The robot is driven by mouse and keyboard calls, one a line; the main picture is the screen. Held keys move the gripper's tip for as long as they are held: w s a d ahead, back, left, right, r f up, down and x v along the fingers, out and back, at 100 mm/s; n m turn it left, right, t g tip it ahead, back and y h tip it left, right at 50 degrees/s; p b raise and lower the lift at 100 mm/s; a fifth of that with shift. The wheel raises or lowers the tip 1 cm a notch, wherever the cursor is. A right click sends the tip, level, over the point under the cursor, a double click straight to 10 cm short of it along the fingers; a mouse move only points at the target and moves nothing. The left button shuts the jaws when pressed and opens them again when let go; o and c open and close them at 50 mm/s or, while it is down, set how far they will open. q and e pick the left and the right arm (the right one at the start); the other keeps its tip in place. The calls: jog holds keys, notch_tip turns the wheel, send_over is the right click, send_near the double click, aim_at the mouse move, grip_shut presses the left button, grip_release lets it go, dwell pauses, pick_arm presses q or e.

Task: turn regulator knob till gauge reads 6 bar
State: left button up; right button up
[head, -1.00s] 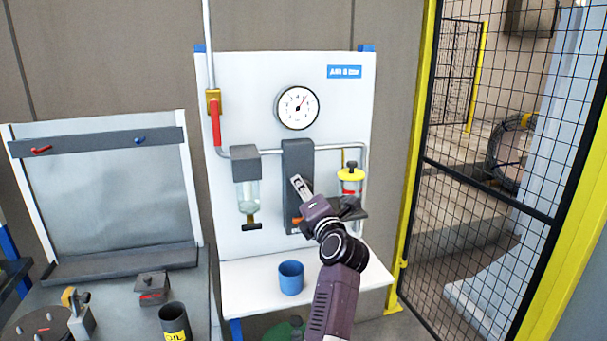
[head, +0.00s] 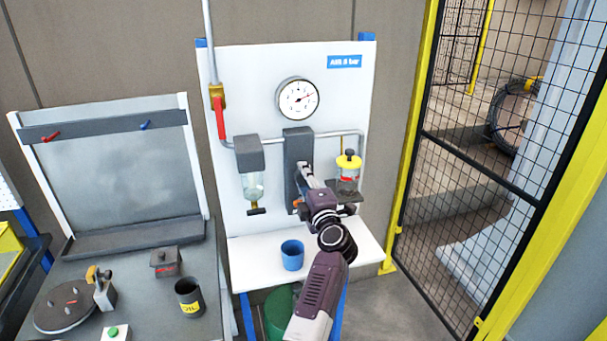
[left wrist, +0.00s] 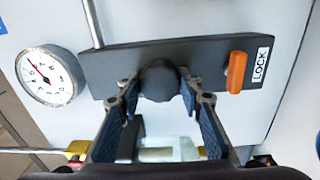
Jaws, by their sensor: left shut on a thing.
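The round white gauge (head: 299,98) is on the white panel; its needle points right and slightly up in the head view, the numbers too small to read surely. It also shows in the left wrist view (left wrist: 48,76). Below it is the dark grey regulator block (head: 291,145). My left gripper (head: 303,172) is at the front of this block. In the left wrist view its fingers (left wrist: 158,90) are closed on both sides of the dark round regulator knob (left wrist: 160,77). An orange lever (left wrist: 236,72) is beside a LOCK label. My right gripper is not in view.
A red-handled valve (head: 219,115) and a clear bowl filter (head: 251,170) are left of the regulator; a yellow-topped unit (head: 348,164) is close on the right. A blue cup (head: 292,255) stands on the white shelf (head: 255,278) below. A mesh fence is at the right.

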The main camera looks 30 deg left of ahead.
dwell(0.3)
pick_arm(q)
jog(key=o, duration=1.2)
jog(key=shift+r, duration=0.1)
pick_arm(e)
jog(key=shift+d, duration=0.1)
